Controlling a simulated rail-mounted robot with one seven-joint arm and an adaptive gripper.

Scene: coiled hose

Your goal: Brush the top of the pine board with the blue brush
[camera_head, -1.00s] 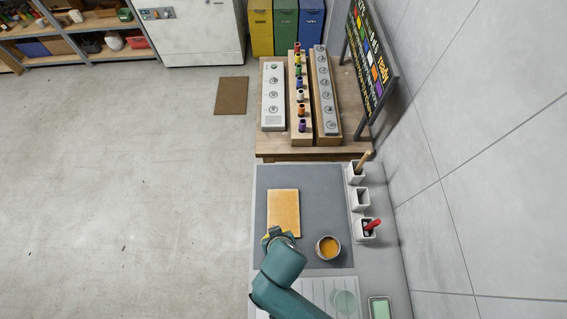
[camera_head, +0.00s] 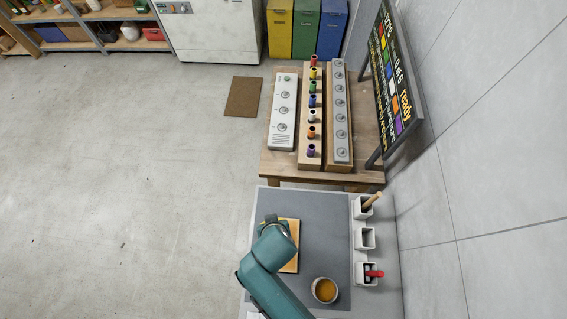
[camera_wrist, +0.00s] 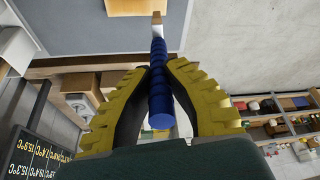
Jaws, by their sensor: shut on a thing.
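The pine board (camera_head: 289,262) lies flat on the grey mat (camera_head: 325,230), and my arm covers much of it in the head view. My gripper (camera_head: 268,219) is at the board's far left part; its fingers are mostly hidden there. In the wrist view my yellow-padded gripper (camera_wrist: 160,70) is shut on the ridged handle of the blue brush (camera_wrist: 161,100). The brush head points away from me, with its tip near the board (camera_wrist: 132,6) at the top edge. I cannot tell whether the bristles touch it. A cup of amber liquid (camera_head: 325,289) stands right of the board.
Three white holders stand along the right; one holds a wooden-handled tool (camera_head: 371,200), one a red-handled tool (camera_head: 374,274). Beyond the mat is a wooden table (camera_head: 283,166) with colored spools and dial panels. A dark sign (camera_head: 395,90) stands at the wall.

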